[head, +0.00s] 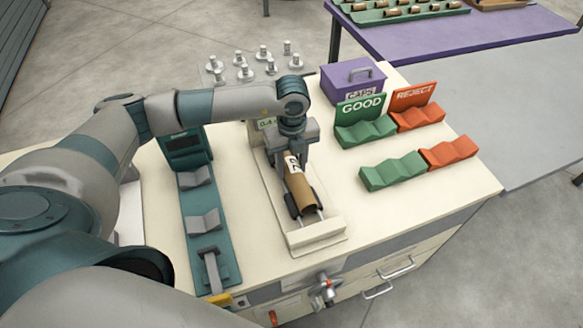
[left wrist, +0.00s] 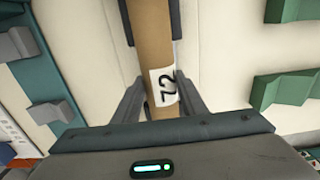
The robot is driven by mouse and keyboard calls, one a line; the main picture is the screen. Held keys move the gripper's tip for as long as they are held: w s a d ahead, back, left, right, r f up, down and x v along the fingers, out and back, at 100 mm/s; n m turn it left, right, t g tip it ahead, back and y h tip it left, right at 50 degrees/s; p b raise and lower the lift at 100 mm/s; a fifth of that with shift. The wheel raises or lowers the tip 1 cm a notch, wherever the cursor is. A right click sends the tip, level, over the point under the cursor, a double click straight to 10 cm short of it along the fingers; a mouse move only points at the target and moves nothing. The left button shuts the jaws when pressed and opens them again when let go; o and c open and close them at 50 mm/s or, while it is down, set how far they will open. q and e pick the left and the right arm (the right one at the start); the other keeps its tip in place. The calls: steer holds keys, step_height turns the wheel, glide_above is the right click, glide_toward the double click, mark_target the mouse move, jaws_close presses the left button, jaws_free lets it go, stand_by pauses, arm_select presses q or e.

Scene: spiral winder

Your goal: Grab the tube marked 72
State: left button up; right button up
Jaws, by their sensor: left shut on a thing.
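The tube marked 72 (head: 299,186) is a brown cardboard tube with a white label. It lies along the cream fixture (head: 317,233) in the middle of the bench, its open end towards the front. In the left wrist view the label on the tube (left wrist: 163,88) reads 72. My left gripper (head: 291,158) points down over the tube's rear part, and its fingers (left wrist: 152,95) are shut on the tube, one on each side. Dark rollers flank the tube near its front end. I cannot tell whether the tube touches them. My right gripper is not in view.
Green GOOD (head: 365,134) and orange REJECT (head: 418,118) cradles stand to the right, with another green cradle (head: 393,172) and orange cradle (head: 449,152) before them. A purple CAPS box (head: 352,77) is behind. A teal stand (head: 205,225) with grey V-blocks is left. Bare bench lies front right.

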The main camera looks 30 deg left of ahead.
mark_target(294, 164)
arm_select(q)
steer(key=shift+r+b, duration=0.65)
steer(key=shift+r, duration=0.15)
steer(key=shift+w+d+r+b, duration=0.15)
steer(key=shift+r+b, duration=0.25)
steer(key=shift+r, duration=0.25)
steer(key=shift+s+d+r+b, duration=0.1)
steer(key=shift+r+b, duration=0.25)
steer(key=shift+r, duration=0.25)
steer(key=w+d+r+b, duration=0.3)
steer(key=d+r, duration=0.4)
steer(key=d, duration=0.3)
steer(key=shift+w+d+b, duration=0.2)
steer(key=shift+d+b, duration=0.15)
steer(key=shift+b, duration=0.25)
steer(key=shift+s, duration=0.1)
